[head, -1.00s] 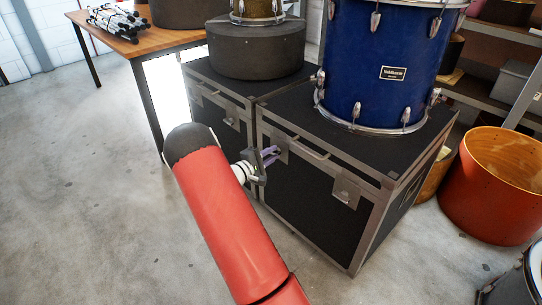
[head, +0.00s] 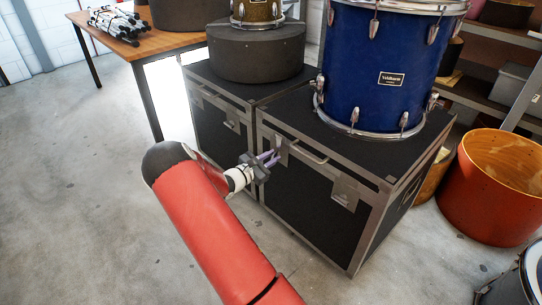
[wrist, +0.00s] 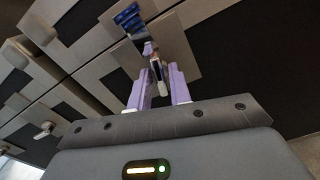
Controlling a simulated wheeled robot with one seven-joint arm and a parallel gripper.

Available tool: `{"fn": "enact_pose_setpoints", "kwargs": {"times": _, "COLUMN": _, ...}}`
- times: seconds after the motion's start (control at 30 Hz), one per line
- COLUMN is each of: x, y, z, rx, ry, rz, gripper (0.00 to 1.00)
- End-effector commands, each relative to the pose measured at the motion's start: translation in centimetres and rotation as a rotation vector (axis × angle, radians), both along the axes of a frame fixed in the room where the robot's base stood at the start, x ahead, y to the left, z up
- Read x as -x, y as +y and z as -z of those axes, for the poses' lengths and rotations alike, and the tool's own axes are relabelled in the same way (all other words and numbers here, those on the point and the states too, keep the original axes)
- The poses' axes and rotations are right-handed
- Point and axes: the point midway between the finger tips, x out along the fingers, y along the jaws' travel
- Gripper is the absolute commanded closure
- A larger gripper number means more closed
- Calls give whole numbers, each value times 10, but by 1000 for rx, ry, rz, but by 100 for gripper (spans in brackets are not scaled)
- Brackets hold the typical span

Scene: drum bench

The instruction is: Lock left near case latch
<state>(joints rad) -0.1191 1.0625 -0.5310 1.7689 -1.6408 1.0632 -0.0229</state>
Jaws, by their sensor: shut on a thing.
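The near case (head: 315,197) is a black box with metal edging under the blue drum. Its left latch (head: 283,150) is a grey metal plate high on the front face, left of the handle. My gripper (head: 273,157) reaches it from the front left. In the wrist view, the purple fingers of my gripper (wrist: 159,80) are closed on a thin upright part of the left latch (wrist: 156,68), in front of its plate. The fingers hide part of the latch, and I cannot tell whether it is locked.
The near case's right latch (head: 345,190) is on the same face, right of the handle (head: 308,155). A second black case (head: 222,125) stands close on the left. The blue drum (head: 385,65) stands on the near case. An orange drum shell (head: 490,195) is at right. Floor in front is clear.

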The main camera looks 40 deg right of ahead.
Motion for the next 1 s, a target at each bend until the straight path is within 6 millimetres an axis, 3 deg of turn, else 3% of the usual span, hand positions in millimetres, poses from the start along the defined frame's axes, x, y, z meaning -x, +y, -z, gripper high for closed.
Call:
{"fn": "enact_pose_setpoints", "kwargs": {"times": 0.43, "x": 0, "y": 1, "z": 0, "rx": 18, "ry": 270, "rz": -1, "gripper": 100}}
{"fn": "enact_pose_setpoints", "kwargs": {"times": 1.0, "x": 0, "y": 1, "z": 1, "rx": 24, "ry": 329, "rz": -1, "gripper": 100}}
